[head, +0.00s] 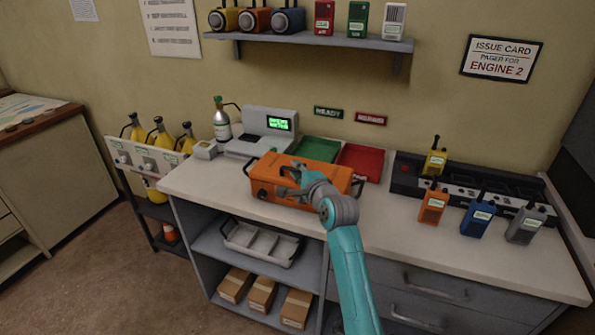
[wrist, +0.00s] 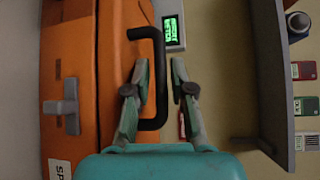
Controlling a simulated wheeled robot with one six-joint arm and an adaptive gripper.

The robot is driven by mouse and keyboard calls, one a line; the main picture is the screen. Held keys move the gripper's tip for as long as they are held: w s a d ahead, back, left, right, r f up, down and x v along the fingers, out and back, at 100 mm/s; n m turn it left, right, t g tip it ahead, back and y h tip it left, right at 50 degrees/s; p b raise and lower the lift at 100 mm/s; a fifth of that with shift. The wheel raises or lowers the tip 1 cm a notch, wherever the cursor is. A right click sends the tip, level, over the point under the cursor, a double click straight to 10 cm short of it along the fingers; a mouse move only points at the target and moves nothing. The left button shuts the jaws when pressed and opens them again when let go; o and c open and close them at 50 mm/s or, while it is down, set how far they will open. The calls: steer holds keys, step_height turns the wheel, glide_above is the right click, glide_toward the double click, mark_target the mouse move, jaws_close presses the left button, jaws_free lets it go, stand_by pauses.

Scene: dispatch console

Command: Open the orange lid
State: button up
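The orange case (head: 268,187) sits on the counter with its orange lid (head: 280,161) down. In the wrist view the lid (wrist: 112,50) fills the left part, with a grey latch (wrist: 66,107) and a seam beside it. A dark C-shaped handle (wrist: 161,85) stands out from the case's edge. My gripper (head: 291,182) is over the case in the head view and hides part of its top and front. In the wrist view my gripper (wrist: 159,65) is open, its fingers on either side of the handle bar. I cannot tell whether either finger touches it.
A grey terminal (head: 262,124) stands behind the case. A green tray (head: 317,148) and a red tray (head: 362,160) lie behind it. A charger (head: 405,175) and several radios stand to the right. A wall shelf (head: 310,39) hangs above.

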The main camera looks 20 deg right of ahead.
jaws_close()
steer(key=shift+r, duration=0.1)
